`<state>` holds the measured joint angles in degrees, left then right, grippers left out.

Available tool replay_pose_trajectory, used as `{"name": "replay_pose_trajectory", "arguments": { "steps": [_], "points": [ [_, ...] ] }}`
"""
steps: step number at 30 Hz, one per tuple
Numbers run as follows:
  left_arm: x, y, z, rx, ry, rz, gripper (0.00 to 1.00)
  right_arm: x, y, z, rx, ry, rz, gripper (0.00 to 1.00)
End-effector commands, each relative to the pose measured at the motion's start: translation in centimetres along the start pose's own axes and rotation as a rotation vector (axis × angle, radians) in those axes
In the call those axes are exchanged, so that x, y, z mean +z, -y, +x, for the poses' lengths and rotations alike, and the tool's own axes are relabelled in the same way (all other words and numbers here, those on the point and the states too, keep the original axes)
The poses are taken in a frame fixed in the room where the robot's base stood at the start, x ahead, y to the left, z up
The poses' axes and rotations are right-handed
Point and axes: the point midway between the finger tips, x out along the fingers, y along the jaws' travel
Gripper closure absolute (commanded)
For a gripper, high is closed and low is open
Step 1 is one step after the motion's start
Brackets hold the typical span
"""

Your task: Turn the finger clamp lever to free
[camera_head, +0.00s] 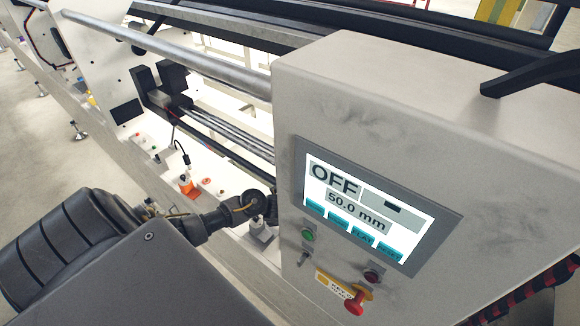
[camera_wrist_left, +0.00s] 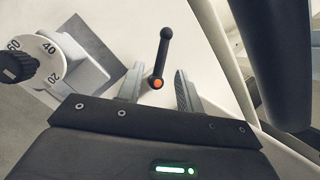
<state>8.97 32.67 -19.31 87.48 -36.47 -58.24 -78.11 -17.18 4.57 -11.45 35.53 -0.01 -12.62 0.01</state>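The finger clamp lever (camera_wrist_left: 163,60) is a short black bar with a ball end and an orange spot at its pivot, over a pale surface. In the left wrist view its ball end points up and slightly right. My left gripper (camera_wrist_left: 158,88) is open, with one finger on each side of the lever's pivot end; gaps show on both sides. In the head view my left gripper (camera_head: 260,206) is low beside the control cabinet, and I cannot make out the lever there. My right gripper is not in view.
A white numbered dial with a black knob (camera_wrist_left: 20,67) is left of the lever. The cabinet (camera_head: 400,110) has a screen (camera_head: 368,208) reading OFF and 50.0 mm, with a red button (camera_head: 354,302) below. An orange-based part (camera_head: 187,187) stands farther along the machine.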

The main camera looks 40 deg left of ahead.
Motion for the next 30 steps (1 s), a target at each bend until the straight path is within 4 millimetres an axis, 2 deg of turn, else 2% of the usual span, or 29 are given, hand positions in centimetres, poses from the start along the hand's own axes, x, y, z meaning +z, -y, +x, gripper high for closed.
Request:
{"name": "replay_pose_trajectory", "arguments": {
  "steps": [1, 6, 17, 25, 30],
  "points": [
    [0.0, 0.0, 0.8, 0.001, -0.001, -0.002, 0.64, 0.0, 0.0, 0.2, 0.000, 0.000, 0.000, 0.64],
    [-0.1, 0.1, 2.3, 0.000, -0.002, -0.001, 0.64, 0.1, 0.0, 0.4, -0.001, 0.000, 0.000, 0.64],
    [0.0, 0.1, 2.7, -0.001, 0.000, 0.000, 0.64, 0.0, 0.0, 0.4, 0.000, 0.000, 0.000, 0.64],
    [0.0, 0.1, 2.7, -0.001, 0.000, 0.000, 0.99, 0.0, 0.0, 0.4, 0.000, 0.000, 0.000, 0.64],
    [0.0, 0.1, 2.7, -0.001, 0.000, -0.001, 1.00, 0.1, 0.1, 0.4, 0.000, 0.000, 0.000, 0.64]
  ]
}}
